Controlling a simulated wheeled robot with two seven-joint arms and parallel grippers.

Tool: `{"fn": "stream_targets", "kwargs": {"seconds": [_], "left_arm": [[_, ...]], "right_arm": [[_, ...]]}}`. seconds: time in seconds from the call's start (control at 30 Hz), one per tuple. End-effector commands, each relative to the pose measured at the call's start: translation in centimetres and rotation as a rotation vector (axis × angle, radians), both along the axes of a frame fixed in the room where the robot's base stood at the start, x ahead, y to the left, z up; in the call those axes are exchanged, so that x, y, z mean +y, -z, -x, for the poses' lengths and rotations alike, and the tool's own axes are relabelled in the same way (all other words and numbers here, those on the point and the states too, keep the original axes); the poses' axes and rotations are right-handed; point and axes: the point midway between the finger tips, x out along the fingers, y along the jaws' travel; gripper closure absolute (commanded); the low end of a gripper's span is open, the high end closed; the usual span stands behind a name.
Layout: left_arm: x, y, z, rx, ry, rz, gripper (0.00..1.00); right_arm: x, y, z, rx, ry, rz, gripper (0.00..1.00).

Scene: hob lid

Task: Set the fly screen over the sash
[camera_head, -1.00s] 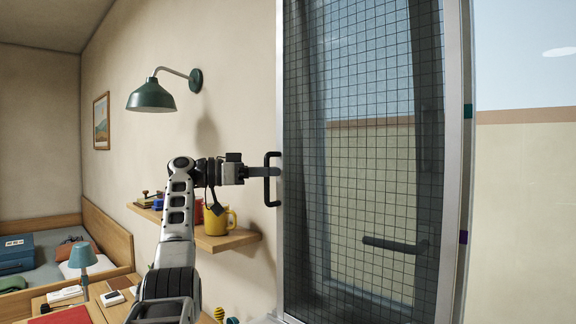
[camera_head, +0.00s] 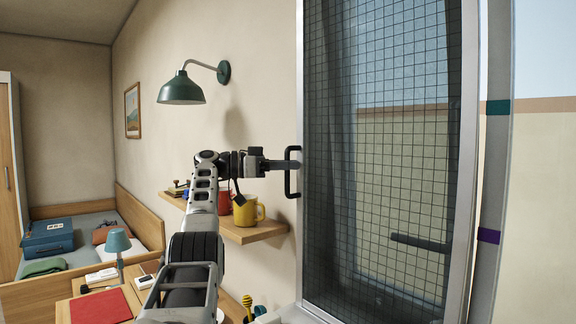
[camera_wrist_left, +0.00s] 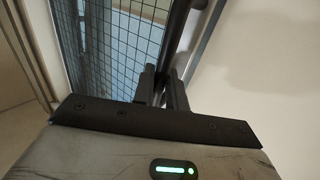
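The fly screen (camera_head: 390,130) is a tall dark mesh panel in a pale metal frame, filling the right-centre of the head view. It has a black bar handle on its left edge. My left gripper (camera_head: 291,165) is at this handle. In the left wrist view, the fingers (camera_wrist_left: 163,90) sit on either side of the dark handle bar (camera_wrist_left: 182,25) and appear closed on it. The sash and its dark lever handle (camera_head: 420,242) show dimly through the mesh. My right gripper is not in view.
A pale upright strip with a green tab (camera_head: 497,107) and a purple tab (camera_head: 489,236) stands right of the screen. A wooden shelf (camera_head: 245,234) with a yellow mug (camera_head: 248,211) is beside my left arm. A green wall lamp (camera_head: 181,90) hangs above.

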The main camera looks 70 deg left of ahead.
Motion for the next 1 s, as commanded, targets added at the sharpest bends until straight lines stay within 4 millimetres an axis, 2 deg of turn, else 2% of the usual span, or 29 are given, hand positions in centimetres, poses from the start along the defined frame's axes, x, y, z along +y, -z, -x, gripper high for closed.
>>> {"fn": "stream_targets", "kwargs": {"seconds": [0.53, 0.67, 0.8, 1.0], "left_arm": [[0.3, -0.2, 0.6, -0.004, -0.007, 0.0, 0.83], [0.8, -0.3, 2.3, -0.006, -0.009, 0.001, 0.83], [1.8, -0.4, 5.4, -0.009, -0.013, 0.003, 0.83], [1.9, -0.5, 6.2, -0.009, -0.006, -0.003, 0.83]], "right_arm": [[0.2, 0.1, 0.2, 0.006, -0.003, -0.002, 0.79], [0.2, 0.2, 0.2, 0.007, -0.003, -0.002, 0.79], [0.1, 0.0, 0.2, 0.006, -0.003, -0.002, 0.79], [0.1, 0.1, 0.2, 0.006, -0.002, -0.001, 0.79]]}}
